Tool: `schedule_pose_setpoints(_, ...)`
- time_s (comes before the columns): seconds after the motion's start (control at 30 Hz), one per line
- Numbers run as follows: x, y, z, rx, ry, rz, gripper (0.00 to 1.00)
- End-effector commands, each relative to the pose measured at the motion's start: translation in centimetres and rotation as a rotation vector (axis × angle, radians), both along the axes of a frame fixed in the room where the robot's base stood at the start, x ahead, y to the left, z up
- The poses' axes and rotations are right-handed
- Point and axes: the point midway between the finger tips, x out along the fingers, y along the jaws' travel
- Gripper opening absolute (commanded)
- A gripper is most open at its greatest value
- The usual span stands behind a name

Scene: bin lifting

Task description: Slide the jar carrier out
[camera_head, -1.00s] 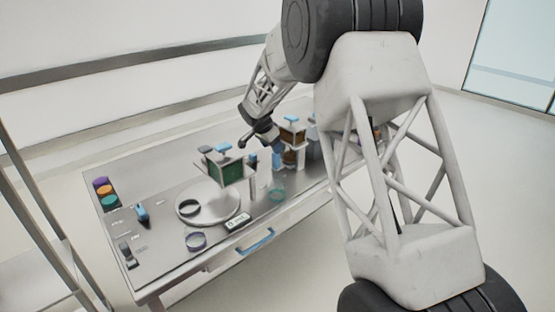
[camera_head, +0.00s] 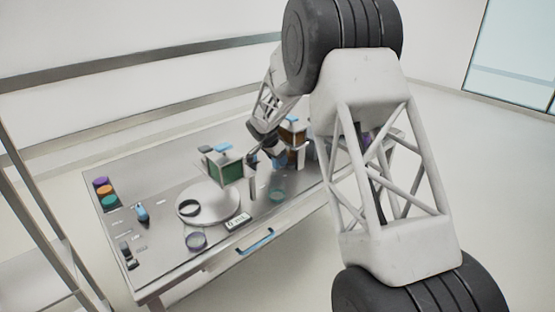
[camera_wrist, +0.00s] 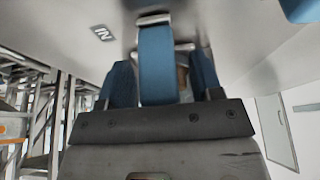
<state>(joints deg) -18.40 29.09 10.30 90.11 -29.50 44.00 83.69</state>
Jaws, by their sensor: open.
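In the head view my gripper (camera_head: 276,150) is small and partly blurred, between a green-fronted box (camera_head: 226,168) and an orange-brown box (camera_head: 294,134), both with blue tops. Which thing is the jar carrier I cannot tell for sure. In the wrist view a blue handle (camera_wrist: 157,62) with metal ends fills the middle, close to the camera. My gripper (camera_wrist: 163,82) is open, with one blue finger on each side of the handle. Whether the fingers touch it I cannot tell. The part beyond the handle is hidden.
The grey table (camera_head: 160,250) holds a round plate (camera_head: 214,208) with a dark ring, loose rings and a small display (camera_head: 237,224). A blue drawer handle (camera_head: 256,241) is at the front edge. Coloured round pieces (camera_head: 105,193) stand at the left. My arm covers the table's right end.

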Motion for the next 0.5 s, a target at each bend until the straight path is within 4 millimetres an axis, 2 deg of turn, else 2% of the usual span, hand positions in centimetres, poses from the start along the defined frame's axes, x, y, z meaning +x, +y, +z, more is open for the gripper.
schedule_pose_setpoints(0.37,0.14,-0.14,-0.38,0.001,-0.001,0.000,0.60)
schedule_pose_setpoints(0.4,0.13,-0.14,-0.39,0.001,-0.001,0.000,0.58)
schedule_pose_setpoints(0.5,0.13,-0.14,-0.39,0.001,-0.001,0.000,0.43)
